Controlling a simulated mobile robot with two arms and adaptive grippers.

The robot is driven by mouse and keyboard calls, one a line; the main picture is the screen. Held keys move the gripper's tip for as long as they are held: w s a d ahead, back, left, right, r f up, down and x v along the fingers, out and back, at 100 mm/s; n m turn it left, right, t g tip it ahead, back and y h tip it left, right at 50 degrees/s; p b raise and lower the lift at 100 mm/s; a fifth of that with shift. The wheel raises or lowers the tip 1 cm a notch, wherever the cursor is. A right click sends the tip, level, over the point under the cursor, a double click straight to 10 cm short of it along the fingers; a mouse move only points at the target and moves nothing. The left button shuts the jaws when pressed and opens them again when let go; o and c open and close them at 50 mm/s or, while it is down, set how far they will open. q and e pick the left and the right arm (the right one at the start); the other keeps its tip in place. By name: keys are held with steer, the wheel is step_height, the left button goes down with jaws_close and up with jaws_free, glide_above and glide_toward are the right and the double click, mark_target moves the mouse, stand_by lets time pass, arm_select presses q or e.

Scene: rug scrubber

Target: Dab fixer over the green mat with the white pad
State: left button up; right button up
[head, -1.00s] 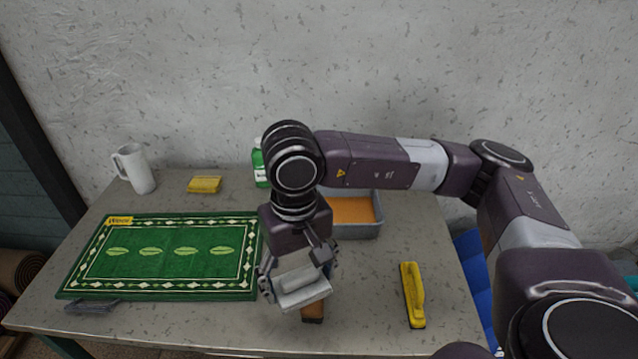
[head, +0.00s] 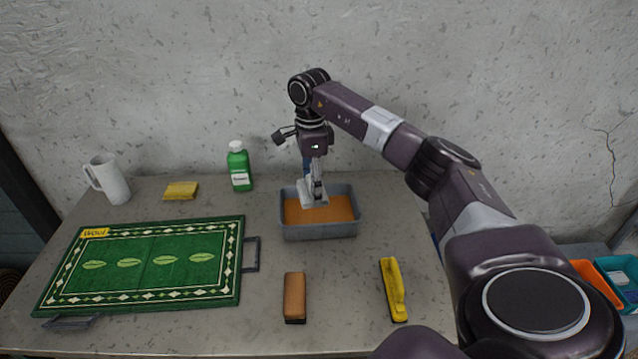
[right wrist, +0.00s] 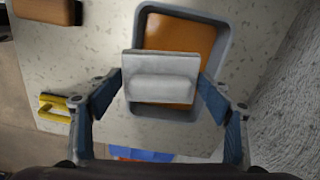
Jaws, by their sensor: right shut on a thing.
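The green mat (head: 150,272) with leaf motifs, a patterned border and a yellow "Wool" label lies flat at the left of the table. My right gripper (head: 318,185) is shut on the white pad (head: 309,197), over the left part of a grey tray (head: 320,233) holding orange liquid (head: 335,209). The pad also shows in the right wrist view (right wrist: 160,78), between the fingers of my right gripper (right wrist: 160,95) and above the tray. Whether the pad touches the liquid I cannot tell. My left gripper is not in view.
A white mug (head: 108,180), a yellow sponge (head: 181,190) and a green bottle (head: 239,168) stand along the back. A brown-handled brush (head: 294,296) and a yellow-handled tool (head: 394,288) lie in front of the tray. A wall closes the back.

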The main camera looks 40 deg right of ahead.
steer(key=shift+s+d+f+m, duration=0.15)
steer(key=shift+d+m, duration=0.2)
steer(key=shift+d, duration=0.2)
steer(key=shift+d+f+m, duration=0.15)
steer(key=shift+d+m, duration=0.2)
steer(key=shift+d, duration=0.15)
steer(key=shift+d+f, duration=0.1)
steer(key=shift+f, duration=0.05)
steer(key=f+b, duration=0.7)
steer(key=f, duration=0.1)
steer(key=shift+s+a+f+b, duration=0.2)
steer(key=shift+s+a+b, duration=0.05)
steer(key=shift+s+b, duration=0.15)
steer(key=shift+c, duration=0.5)
steer(key=shift+o, duration=0.2)
steer(key=shift+s+a+f, duration=0.15)
steer(key=shift+f, duration=0.05)
steer(key=shift+f+b, duration=0.25)
steer(key=shift+b, duration=0.05)
steer(key=shift+c, duration=1.4)
steer(key=shift+w+f, duration=0.25)
steer(key=shift+w, duration=0.1)
steer(key=shift+c, duration=1.1)
steer(key=shift+w+d+f, duration=0.1)
steer(key=shift+w+d, duration=0.15)
steer(key=shift+d, duration=0.1)
steer(key=shift+s+r, duration=0.1)
steer(key=shift+r, duration=0.15)
steer(key=shift+r, duration=0.1)
